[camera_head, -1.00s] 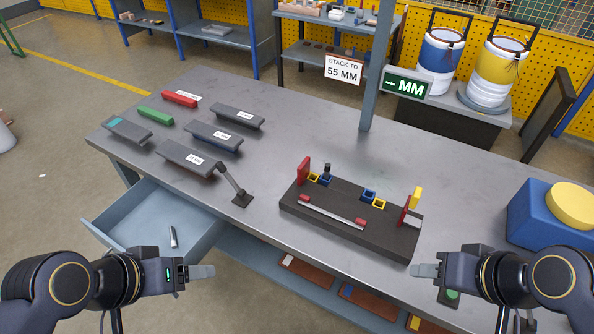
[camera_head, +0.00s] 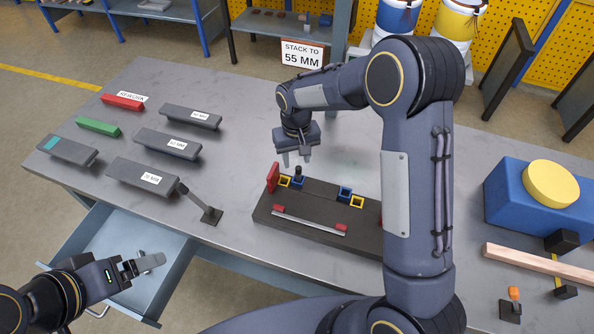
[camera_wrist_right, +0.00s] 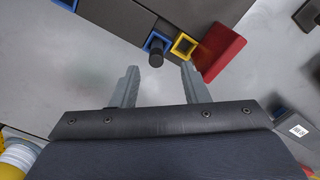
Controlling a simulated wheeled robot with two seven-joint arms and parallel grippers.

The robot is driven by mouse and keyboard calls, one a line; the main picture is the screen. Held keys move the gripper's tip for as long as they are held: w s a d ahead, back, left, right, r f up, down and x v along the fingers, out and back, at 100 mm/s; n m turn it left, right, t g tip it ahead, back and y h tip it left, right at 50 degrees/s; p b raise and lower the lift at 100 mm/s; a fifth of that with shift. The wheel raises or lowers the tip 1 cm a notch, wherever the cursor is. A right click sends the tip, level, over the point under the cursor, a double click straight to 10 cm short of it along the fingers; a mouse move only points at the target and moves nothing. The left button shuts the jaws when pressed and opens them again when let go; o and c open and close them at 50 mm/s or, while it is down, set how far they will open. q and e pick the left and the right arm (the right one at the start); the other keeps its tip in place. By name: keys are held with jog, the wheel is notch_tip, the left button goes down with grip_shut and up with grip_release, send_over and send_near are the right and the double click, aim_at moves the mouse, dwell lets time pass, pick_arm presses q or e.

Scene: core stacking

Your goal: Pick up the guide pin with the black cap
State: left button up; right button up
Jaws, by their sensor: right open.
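The guide pin with the black cap (camera_head: 298,170) stands upright in a blue square socket (camera_head: 295,184) at the back left of the dark fixture block (camera_head: 270,215). My right gripper (camera_head: 296,161) is open and empty, pointing down just above and behind the pin. In the right wrist view the black cap (camera_wrist_right: 156,59) appears between the two spread fingertips (camera_wrist_right: 160,68), with no visible contact. The pin's lower part is hidden there by its cap. My left gripper (camera_head: 150,262) hangs near the open drawer, away from the pin; its finger gap is unclear.
A yellow socket (camera_head: 284,182) and red upright block (camera_head: 272,177) stand close left of the pin. Another blue socket (camera_head: 344,191) is to its right.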

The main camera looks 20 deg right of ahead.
aim_at(299, 168)
jog(key=f, duration=0.2)
jog(key=f+p, duration=0.2)
jog(key=f, duration=0.1)
jog(key=shift+s+d+f, duration=0.25)
jog(key=shift+f, duration=0.55)
grip_shut()
